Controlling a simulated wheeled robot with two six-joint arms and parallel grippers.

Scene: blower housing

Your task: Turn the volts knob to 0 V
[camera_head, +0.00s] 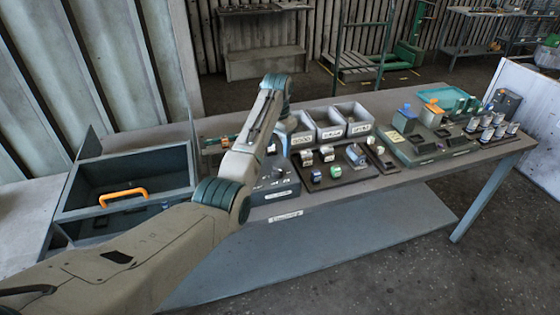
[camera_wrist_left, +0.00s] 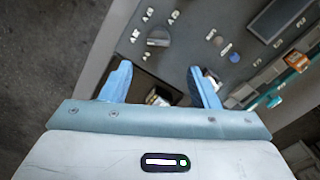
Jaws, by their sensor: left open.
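A grey control panel (camera_wrist_left: 195,50) fills the upper part of the left wrist view. It carries a round grey knob (camera_wrist_left: 158,40), a small blue knob (camera_wrist_left: 235,57) and a dark display (camera_wrist_left: 279,19). The labels are too small to read, so I cannot tell which knob is the volts knob or its setting. In the head view a dark grey box (camera_head: 272,187) on the bench is partly hidden by my left arm. My left gripper (camera_wrist_left: 160,82) is open, its blue fingers apart below the grey knob in the picture, with nothing visibly held. My right gripper is out of view.
Grey bins (camera_head: 328,124) stand behind a dark tray (camera_head: 345,172) of small parts on the bench. Further right are a fixture with blue and orange blocks (camera_head: 431,113) and several metal cylinders (camera_head: 492,131). An open drawer box with an orange handle (camera_head: 123,196) stands left.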

